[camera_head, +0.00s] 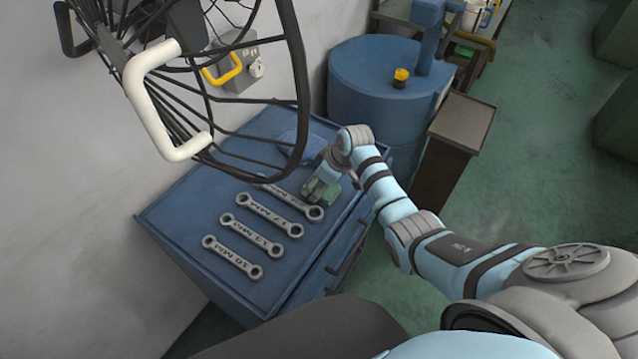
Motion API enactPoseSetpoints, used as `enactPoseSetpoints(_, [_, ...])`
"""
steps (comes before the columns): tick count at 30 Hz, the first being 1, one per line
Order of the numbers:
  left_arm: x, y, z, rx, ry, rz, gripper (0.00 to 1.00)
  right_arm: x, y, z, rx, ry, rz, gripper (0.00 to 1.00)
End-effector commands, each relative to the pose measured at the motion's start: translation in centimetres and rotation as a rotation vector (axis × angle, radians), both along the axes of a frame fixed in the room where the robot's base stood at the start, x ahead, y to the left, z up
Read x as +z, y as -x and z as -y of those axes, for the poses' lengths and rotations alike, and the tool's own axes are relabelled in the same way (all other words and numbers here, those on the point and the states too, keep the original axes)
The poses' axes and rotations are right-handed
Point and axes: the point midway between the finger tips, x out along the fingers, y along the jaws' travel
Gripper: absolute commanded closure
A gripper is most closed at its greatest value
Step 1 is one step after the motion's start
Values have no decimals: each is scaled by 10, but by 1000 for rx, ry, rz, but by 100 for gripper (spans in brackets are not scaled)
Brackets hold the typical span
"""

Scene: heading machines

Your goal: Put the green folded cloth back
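My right gripper (320,187) is low over the right side of the blue cabinet top (200,195), beside the end of the top wrench. A dull green patch (328,196) shows at its fingers; it may be the green folded cloth, mostly covered by the gripper. I cannot tell whether the fingers are open or closed on it. A blue cloth-like bundle (298,146) lies farther back on the same top. My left gripper is not in view.
Several labelled wrenches (240,258) lie in a row on the cabinet. A black wire fan cage with a white handle (145,90) hangs over its back left. A blue drum (375,90) and a brown-topped stand (463,120) stand behind my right arm.

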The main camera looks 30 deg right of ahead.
Motion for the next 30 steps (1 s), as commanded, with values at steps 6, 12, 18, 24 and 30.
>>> enactPoseSetpoints(6, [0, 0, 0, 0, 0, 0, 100, 1, 0, 0, 0, 0, 0, 34])
enactPoseSetpoints(12, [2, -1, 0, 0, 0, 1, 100, 5, 1, 0, 1, 0, 1, 34])
enactPoseSetpoints(18, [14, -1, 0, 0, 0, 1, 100, 35, 11, 7, 1, 3, 3, 34])
enactPoseSetpoints(24, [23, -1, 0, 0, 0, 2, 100, 82, 27, 17, 2, 2, 4, 34])
enactPoseSetpoints(30, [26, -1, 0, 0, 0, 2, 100, 109, 38, 22, 1, 0, 1, 34])
